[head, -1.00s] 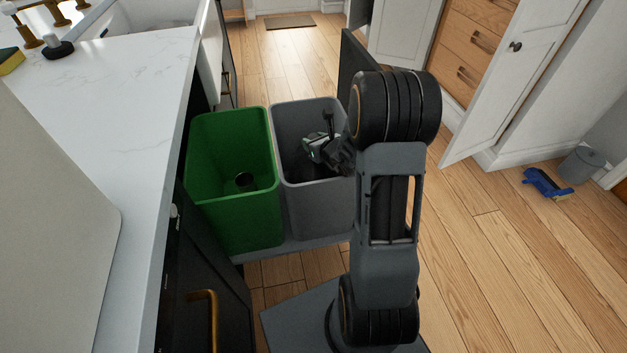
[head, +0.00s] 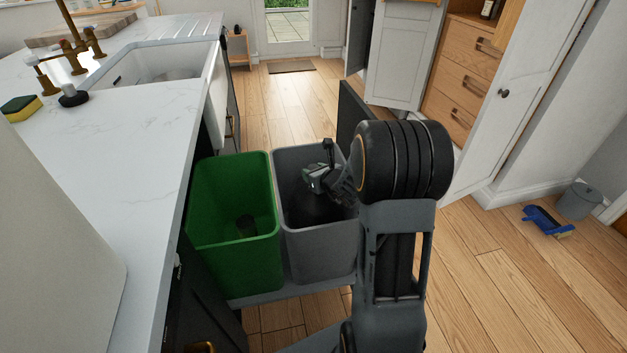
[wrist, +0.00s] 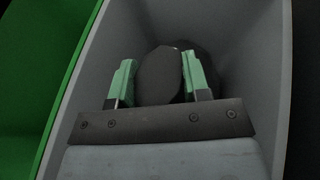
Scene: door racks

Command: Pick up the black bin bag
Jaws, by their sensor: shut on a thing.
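The black bin bag (wrist: 160,77) is a dark rounded shape inside the grey bin in the wrist view. My gripper (wrist: 158,80) is shut on it, with a green-lined finger on each side. In the head view my gripper (head: 318,180) reaches into the upper part of the grey bin (head: 322,250). Dark bag material (head: 310,207) shows below it in the bin. The bag's lower part is hidden, so I cannot tell whether it touches the bin floor.
A white counter (head: 120,150) runs along the left. A dark panel (head: 352,118) stands behind the grey bin.

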